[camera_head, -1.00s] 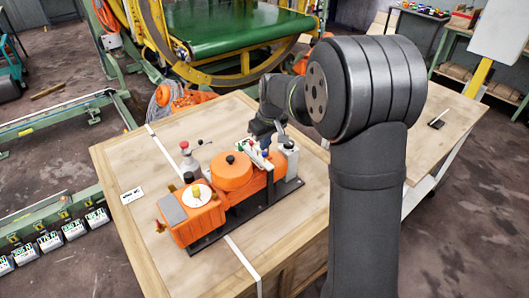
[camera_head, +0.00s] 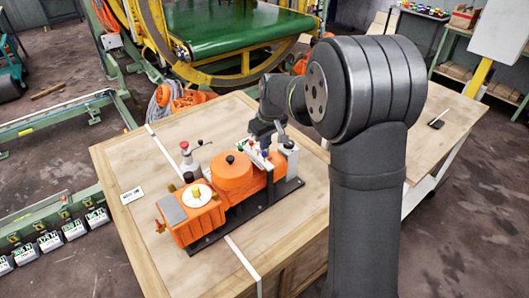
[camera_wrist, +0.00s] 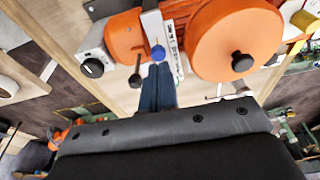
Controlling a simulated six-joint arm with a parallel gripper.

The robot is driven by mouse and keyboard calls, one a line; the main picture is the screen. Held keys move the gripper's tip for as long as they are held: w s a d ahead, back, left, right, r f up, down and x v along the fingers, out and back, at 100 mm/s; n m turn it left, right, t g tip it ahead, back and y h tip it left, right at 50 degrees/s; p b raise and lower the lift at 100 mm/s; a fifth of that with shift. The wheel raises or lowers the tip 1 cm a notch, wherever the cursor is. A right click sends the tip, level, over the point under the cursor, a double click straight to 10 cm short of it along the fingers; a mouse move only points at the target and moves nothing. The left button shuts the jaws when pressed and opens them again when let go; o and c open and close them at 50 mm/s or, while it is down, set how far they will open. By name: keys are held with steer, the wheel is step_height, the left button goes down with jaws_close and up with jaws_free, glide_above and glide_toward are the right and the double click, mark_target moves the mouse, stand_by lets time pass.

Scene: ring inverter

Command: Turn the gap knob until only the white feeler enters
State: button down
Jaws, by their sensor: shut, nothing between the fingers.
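An orange machine on a black base (camera_head: 245,215) stands on the wooden bench. Its round orange drum (camera_head: 232,170) has a black knob on top, and the drum also shows in the wrist view (camera_wrist: 218,35). A black knob (camera_wrist: 93,67) sits on a pale housing at the left in the wrist view. I cannot tell which knob sets the gap. A blue-tipped piece (camera_wrist: 158,52) stands beside a printed scale (camera_wrist: 172,38). My gripper (camera_wrist: 158,72) is shut and empty, its fingertips close to the blue tip; contact is unclear. The white feeler cannot be made out.
A red-topped part (camera_head: 185,147) stands behind the machine. A white dial (camera_head: 198,195) is on its near left end. A small label (camera_head: 131,194) lies at the bench's left. The bench's front left is clear.

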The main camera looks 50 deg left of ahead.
mark_target(265, 153)
steer(key=shift+f, duration=1.1)
stand_by(0.4)
steer(key=shift+r, duration=0.1)
steer(key=shift+r, duration=3.45)
step_height(265, 153, down, 7)
steer(key=shift+f, duration=0.1)
